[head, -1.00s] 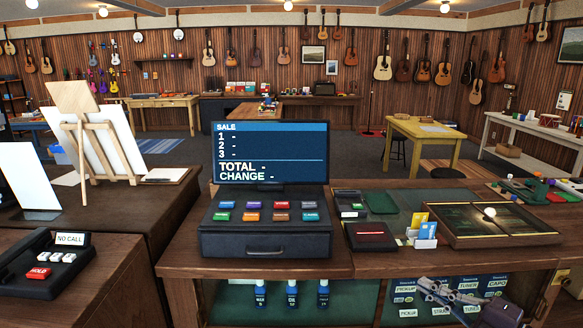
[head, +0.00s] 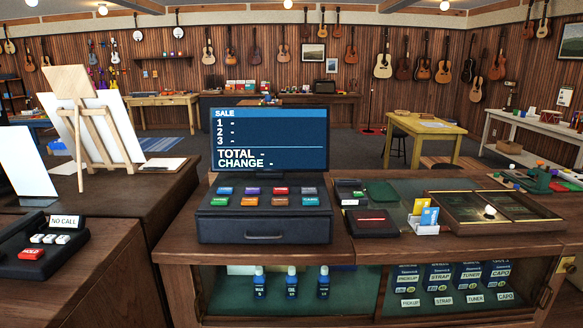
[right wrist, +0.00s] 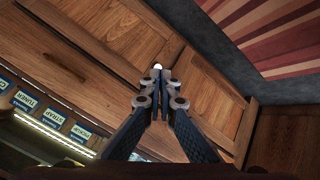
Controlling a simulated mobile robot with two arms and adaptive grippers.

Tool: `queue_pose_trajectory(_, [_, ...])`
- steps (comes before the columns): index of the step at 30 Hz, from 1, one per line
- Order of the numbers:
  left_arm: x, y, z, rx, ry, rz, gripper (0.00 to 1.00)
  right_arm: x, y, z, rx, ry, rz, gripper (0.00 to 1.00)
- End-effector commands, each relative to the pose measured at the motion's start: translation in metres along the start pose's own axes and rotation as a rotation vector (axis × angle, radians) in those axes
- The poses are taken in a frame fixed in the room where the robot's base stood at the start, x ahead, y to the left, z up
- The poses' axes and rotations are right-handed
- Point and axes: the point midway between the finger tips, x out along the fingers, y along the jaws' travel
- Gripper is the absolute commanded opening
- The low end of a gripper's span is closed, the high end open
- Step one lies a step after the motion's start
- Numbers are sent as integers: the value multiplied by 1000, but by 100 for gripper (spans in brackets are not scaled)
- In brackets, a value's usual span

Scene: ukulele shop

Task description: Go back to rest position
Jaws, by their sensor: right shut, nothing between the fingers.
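My right gripper (right wrist: 160,85) shows in the right wrist view, with its fingers together and nothing between them. It is in front of wooden cabinet panels (right wrist: 210,85), and I cannot tell how far it is from them. Neither gripper shows in the head view now. In the head view the cash register (head: 264,215) stands on the wooden counter, with its screen (head: 270,140) reading SALE with empty lines.
A card terminal (head: 371,222), a card holder (head: 427,218) and a framed tray (head: 492,212) stand on the counter. Below is a glass display case with blue bottles (head: 291,284). A telephone (head: 40,243) and an easel (head: 95,130) are at the left. A striped rug (right wrist: 285,35) lies on the floor.

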Motion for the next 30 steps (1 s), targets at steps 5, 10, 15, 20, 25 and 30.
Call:
queue_pose_trajectory(5, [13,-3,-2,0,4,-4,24,-15,-113,92,145,-214,-104,0])
queue_pose_trajectory(10, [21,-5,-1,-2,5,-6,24,-51,-217,159,258,-408,-203,0])
queue_pose_trajectory(15, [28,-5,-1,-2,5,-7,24,-95,-301,202,342,-565,-287,0])
queue_pose_trajectory(20, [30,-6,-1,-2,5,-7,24,-123,-343,220,380,-648,-331,0])
queue_pose_trajectory(25, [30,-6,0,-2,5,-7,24,-130,-352,223,388,-666,-341,0])
queue_pose_trajectory(30, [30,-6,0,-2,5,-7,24,-130,-352,223,388,-666,-341,0])
